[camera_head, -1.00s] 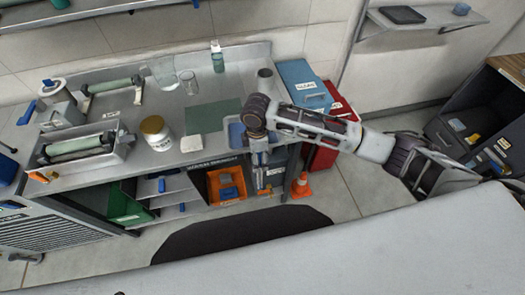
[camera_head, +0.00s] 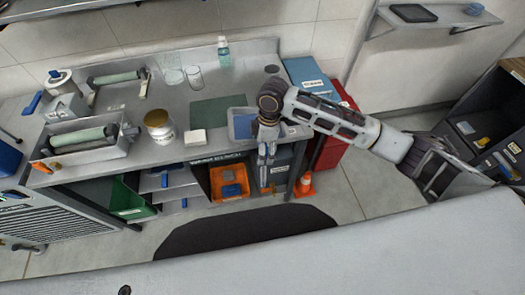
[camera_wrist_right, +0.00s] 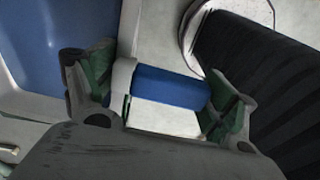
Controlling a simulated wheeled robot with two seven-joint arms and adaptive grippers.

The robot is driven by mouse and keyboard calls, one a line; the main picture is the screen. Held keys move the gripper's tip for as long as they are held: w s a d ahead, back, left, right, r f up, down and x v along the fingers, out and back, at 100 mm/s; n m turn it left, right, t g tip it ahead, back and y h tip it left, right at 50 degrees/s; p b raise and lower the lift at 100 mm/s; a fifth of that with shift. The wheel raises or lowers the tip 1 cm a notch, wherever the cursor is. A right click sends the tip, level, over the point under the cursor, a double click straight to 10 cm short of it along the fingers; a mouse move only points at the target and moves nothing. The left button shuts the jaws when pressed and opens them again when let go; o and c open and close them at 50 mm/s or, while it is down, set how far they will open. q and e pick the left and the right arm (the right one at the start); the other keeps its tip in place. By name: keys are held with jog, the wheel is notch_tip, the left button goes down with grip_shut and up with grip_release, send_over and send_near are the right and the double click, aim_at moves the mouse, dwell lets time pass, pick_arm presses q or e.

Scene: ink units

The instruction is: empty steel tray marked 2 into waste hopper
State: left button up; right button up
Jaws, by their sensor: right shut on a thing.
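My right gripper (camera_head: 266,170) hangs fingers-down at the front edge of the bench, right of the orange bin. In the right wrist view its fingers (camera_wrist_right: 160,98) are shut on a blue cylindrical grip (camera_wrist_right: 172,88) with a pale collar at its left end. What the grip belongs to is hidden. A shallow pale tray with a blue inside (camera_head: 236,136) lies on the bench, partly behind my right wrist. Flat grey trays with blue handles (camera_head: 160,181) sit on the shelf below. I cannot read a 2 on any tray or identify the hopper. My left gripper is out of view.
Below are a green bin (camera_head: 128,200) and an orange bin (camera_head: 230,190). A traffic cone (camera_head: 305,185) stands right, before red cabinets. A dark mat (camera_head: 240,237) covers clear floor.

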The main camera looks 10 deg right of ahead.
jog(key=shift+w+d+r+g+y+b, duration=0.1)
jog(key=shift+d+r+g+y+b, duration=0.15)
jog(key=shift+r+y+b, duration=0.5)
jog(key=shift+w+d+r+g+y+b, duration=0.2)
jog(key=shift+r+y+b, duration=0.25)
jog(key=shift+r+b, duration=0.55)
jog(key=shift+s+d+r, duration=0.1)
jog(key=shift+d+r, duration=0.1)
jog(key=shift+r, duration=0.1)
pick_arm(q)
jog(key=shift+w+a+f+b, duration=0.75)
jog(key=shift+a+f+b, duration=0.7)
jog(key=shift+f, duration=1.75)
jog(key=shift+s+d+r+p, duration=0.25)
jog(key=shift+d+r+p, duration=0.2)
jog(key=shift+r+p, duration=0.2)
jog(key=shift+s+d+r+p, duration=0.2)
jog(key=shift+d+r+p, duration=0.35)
jog(key=shift+p, duration=0.1)
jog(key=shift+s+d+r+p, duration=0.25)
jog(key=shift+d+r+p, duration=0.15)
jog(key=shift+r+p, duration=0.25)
pick_arm(e)
jog(key=w+d+r+g+y, duration=0.2)
jog(key=d+r+y, duration=0.4)
jog(key=y, duration=0.1)
jog(key=shift+d+r, duration=0.2)
jog(key=shift+r, duration=0.2)
